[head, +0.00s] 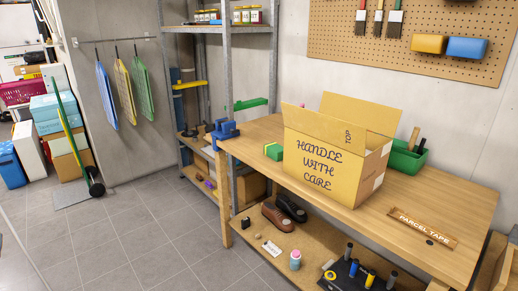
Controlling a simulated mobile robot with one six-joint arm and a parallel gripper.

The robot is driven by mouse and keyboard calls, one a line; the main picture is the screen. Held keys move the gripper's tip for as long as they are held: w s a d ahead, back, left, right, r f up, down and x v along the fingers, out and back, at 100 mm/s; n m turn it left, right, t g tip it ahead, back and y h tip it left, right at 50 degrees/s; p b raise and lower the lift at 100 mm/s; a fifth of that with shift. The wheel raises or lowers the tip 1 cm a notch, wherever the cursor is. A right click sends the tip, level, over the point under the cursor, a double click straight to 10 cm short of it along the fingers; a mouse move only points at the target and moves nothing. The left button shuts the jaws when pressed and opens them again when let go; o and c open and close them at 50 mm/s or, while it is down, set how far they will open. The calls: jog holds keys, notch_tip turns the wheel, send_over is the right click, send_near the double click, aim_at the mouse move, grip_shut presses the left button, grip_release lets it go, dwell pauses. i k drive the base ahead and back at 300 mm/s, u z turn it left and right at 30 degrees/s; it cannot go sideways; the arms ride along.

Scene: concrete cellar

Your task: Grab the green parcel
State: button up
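My gripper is not in view.
The open box (335,160) reads "HANDLE WITH CARE". A green bin (405,162) stands behind it. A blue vise (222,131) is at the bench's left corner. A lower shelf (250,240) holds shoes and tools. The tiled floor (125,235) at left is clear.

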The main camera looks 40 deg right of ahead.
aim_at(274, 151)
jog(key=u, duration=0.3)
jog(key=i, duration=1)
jog(key=u, duration=0.2)
